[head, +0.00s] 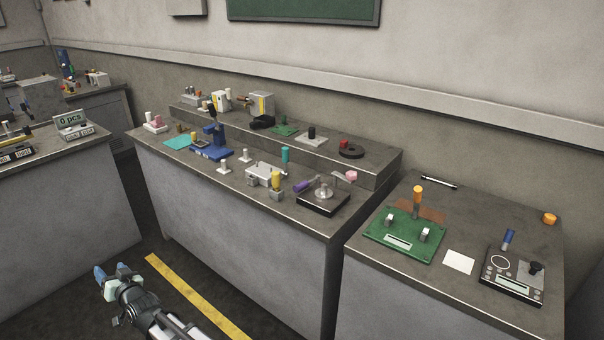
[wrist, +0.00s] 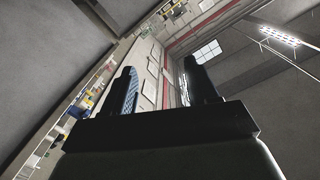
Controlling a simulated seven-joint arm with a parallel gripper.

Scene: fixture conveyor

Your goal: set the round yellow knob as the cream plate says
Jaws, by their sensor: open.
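A round yellow-orange knob (head: 549,218) sits near the back right corner of the right bench. A cream plate (head: 459,262) lies flat on that bench, between a green fixture and a dark device; any writing on it is too small to read. I cannot tell how the knob is set. My gripper (head: 111,272) is at the lower left, over the floor in front of the middle bench, far from both. Its fingers are apart and empty, as the wrist view (wrist: 160,80) also shows. Neither the knob nor the plate can be made out in the wrist view.
The green fixture (head: 404,250) has an upright orange-topped handle (head: 418,192). The dark device (head: 513,286) has a black knob and stands at the right front. The middle bench (head: 225,180) carries many small parts and a raised shelf.

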